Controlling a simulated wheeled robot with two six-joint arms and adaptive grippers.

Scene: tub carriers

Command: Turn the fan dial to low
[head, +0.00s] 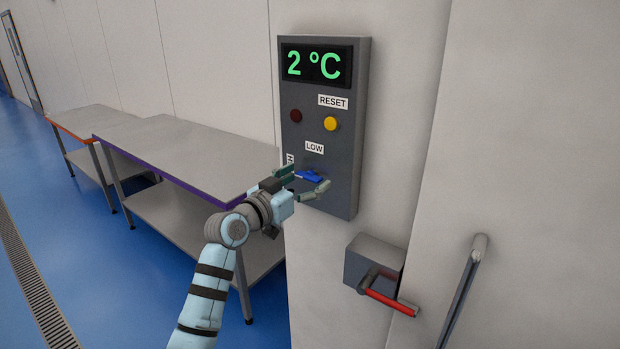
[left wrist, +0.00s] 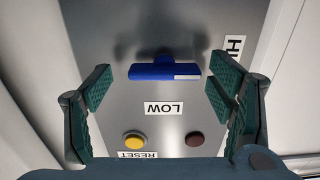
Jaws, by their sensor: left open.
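The fan dial is a blue bar handle (head: 309,176) low on a grey control panel (head: 343,150). In the left wrist view, which is upside down, the dial (left wrist: 160,71) lies crosswise with a white mark at its right end, on the side of the partly cut-off "H" label (left wrist: 235,48). The "LOW" label (head: 314,147) is above the dial in the head view; it also shows in the wrist view (left wrist: 164,108). My left gripper (head: 303,181) is open, its fingers either side of the dial, with gaps at both ends in the wrist view (left wrist: 161,82). My right gripper is not in view.
Above the dial are a yellow button (head: 330,124) labelled "RESET", a dark red button (head: 296,116) and a display (head: 316,64) reading 2 °C. A red-handled latch (head: 390,299) sticks out at lower right. Metal tables (head: 180,152) stand left, beyond my arm.

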